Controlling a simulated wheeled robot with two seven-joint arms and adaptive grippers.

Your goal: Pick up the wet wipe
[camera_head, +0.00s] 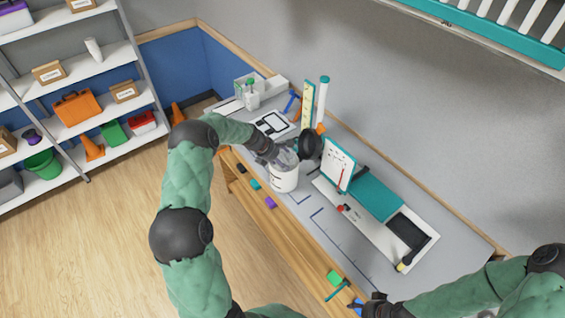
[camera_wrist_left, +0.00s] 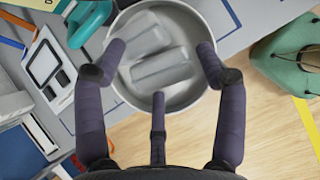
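A round white container (camera_head: 285,180) stands on the workbench. In the left wrist view its pale rim (camera_wrist_left: 190,101) encloses pale grey, wipe-like pieces (camera_wrist_left: 162,70) lying side by side; I cannot tell whether they are one wipe or several. My left gripper (camera_head: 284,160) is above the container's mouth, fingers pointing down. In the left wrist view my left gripper (camera_wrist_left: 160,62) has its fingers spread apart around the pieces, with nothing visibly held. My right gripper (camera_head: 374,306) is low at the bench's front edge; its fingers are too small to read.
A teal-and-white board (camera_head: 372,196) lies right of the container. A bottle (camera_head: 251,97) and upright tubes stand behind it. Shelves (camera_head: 95,60) stand at left. The bench's middle front is mostly clear.

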